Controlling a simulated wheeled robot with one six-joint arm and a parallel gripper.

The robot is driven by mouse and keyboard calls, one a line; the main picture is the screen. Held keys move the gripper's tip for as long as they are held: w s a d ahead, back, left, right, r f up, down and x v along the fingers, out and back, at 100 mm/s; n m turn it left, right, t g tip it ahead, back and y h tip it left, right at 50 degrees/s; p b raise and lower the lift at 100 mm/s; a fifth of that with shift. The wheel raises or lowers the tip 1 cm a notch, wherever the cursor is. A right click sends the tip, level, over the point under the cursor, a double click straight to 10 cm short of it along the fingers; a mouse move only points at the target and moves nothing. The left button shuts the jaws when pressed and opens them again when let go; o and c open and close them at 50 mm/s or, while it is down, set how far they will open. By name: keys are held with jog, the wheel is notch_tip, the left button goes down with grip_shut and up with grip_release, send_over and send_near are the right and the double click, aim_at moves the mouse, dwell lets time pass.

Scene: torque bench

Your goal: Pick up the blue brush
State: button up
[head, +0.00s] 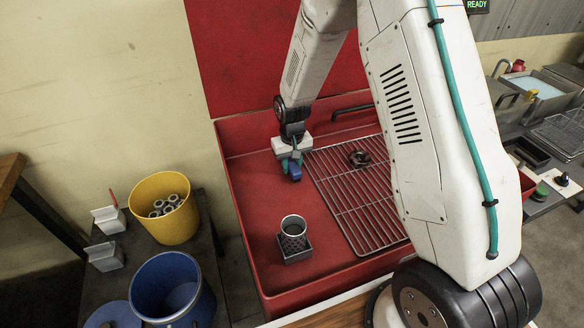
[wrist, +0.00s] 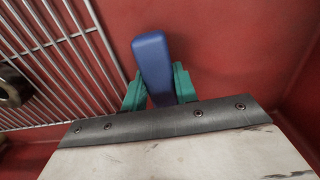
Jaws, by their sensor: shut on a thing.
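The blue brush (wrist: 153,64) is between the two green fingers of my gripper (wrist: 157,92) in the wrist view. The gripper is shut on it. In the head view the brush (head: 295,173) shows as a small blue shape below my gripper (head: 289,160), over the red tray (head: 262,210) near its back. Only a smooth blue block shows of the brush; its bristles are not visible. Whether it touches the tray floor I cannot tell.
A metal rack (head: 345,200) lies to the right of the brush. A yellow bucket (head: 164,208) with metal parts and a blue bucket (head: 172,290) stand outside on the left. The red floor between is clear.

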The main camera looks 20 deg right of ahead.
aim_at(292, 163)
notch_tip(292, 163, up, 18)
dwell(0.7)
